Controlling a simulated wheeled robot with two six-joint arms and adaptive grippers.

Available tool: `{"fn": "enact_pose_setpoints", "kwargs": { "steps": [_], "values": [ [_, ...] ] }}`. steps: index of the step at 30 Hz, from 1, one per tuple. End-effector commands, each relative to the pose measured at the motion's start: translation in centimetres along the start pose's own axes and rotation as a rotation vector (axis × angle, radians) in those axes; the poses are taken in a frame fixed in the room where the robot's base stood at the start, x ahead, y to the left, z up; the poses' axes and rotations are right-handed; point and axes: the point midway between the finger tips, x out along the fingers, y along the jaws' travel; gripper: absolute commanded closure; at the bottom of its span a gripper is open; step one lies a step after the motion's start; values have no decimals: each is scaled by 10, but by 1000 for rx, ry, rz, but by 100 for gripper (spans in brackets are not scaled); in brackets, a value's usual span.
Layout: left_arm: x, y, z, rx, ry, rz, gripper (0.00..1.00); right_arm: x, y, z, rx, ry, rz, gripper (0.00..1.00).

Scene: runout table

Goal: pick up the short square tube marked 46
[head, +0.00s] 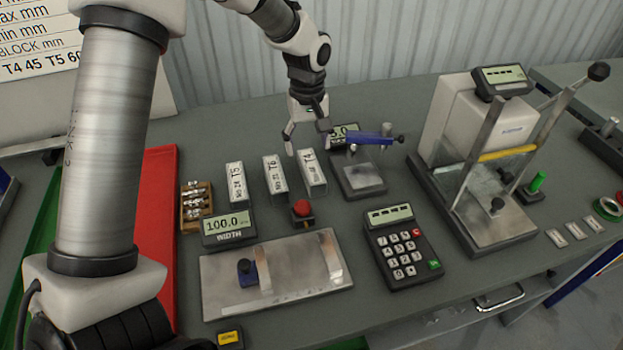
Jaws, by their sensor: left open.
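Three short square tubes stand side by side on the grey table, with upright labels: T5 (236,184) on the left, T6 (275,175) in the middle and T4 (312,174) on the right. Their small number lines are too small to read surely, so I cannot tell which one is marked 46. My left gripper (309,145) hangs pointing down just above and behind the T4 tube, fingers spread apart with nothing between them. It seems apart from the tube. My right gripper is not in view.
A gauge stand (362,182) with a blue arm is close right of the gripper. A width display (229,228), red button (301,208), metal plate (220,275) and keypad (403,247) lie in front. A large weighing machine (470,120) stands right; a red tray (155,215) is left.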

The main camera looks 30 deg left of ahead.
Motion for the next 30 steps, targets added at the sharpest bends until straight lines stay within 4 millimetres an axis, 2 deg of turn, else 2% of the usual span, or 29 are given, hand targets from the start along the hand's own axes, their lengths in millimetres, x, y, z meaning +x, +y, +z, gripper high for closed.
{"fn": "enact_pose_setpoints", "kwargs": {
  "steps": [8,12,15,20,21,23,24,26,27,30],
  "values": [
    [36,4,4,1,-3,-4,29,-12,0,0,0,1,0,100],
    [62,6,5,0,-3,-3,29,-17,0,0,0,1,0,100],
    [70,6,5,-1,-1,0,29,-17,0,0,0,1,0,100],
    [70,6,5,0,0,1,29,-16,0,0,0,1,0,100],
    [70,6,5,0,0,1,36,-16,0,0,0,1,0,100],
    [70,6,5,0,0,1,57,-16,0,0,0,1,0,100],
    [70,6,5,0,0,0,72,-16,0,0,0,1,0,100],
    [70,6,5,0,0,0,93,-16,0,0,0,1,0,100],
    [70,6,5,0,0,0,98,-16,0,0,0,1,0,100],
    [70,6,5,0,0,0,99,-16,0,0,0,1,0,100]
  ]
}}
